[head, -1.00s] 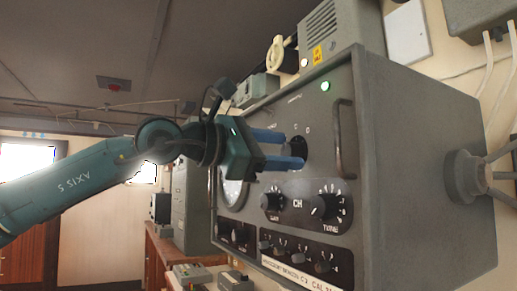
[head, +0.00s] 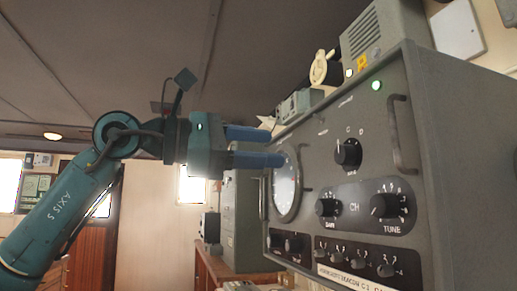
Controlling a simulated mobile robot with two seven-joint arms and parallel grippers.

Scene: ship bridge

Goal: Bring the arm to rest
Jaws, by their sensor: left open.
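My left arm comes in from the left, teal and marked AXIS 5. Its gripper (head: 258,147) has two blue fingers pointing right, held apart with nothing between them. The fingertips are in front of the grey radio panel (head: 315,152), near the upper left of its round dial (head: 287,185); I cannot tell the exact gap. The upper knob (head: 348,154) of the panel is in full view, clear of the fingers. My right gripper is not in view.
The grey radio cabinet (head: 455,170) fills the right side, with a protruding handle (head: 401,135) and a lit green lamp (head: 376,85). A grey filing cabinet (head: 243,215) and a wooden counter (head: 212,262) stand behind. Open room lies left of the panel.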

